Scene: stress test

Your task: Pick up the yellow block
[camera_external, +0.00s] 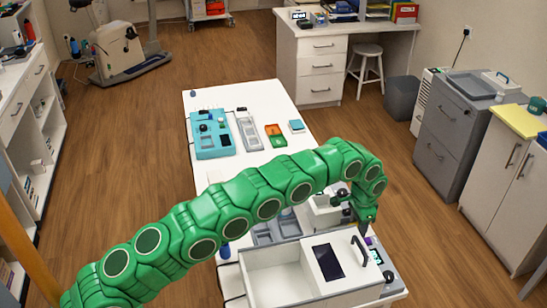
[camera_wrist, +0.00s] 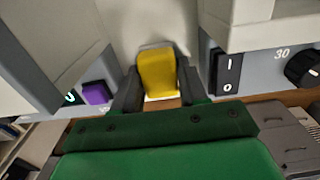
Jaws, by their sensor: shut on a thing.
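The yellow block (camera_wrist: 157,73) shows in the wrist view, upright between the two dark fingers of my gripper (camera_wrist: 157,84). The fingers are shut on its sides. The block is in a narrow gap between two pale machines, in front of a light surface. In the external view my green arm reaches from the lower left over the white table, and my gripper (camera_external: 367,222) points down among the equipment at the table's near end. I cannot make out the block in the external view.
A pale machine with a dark screen (camera_external: 328,262) stands close to my gripper. In the wrist view a purple button (camera_wrist: 96,93) is on the left, and a black switch (camera_wrist: 226,73) and knob (camera_wrist: 302,68) are on the right.

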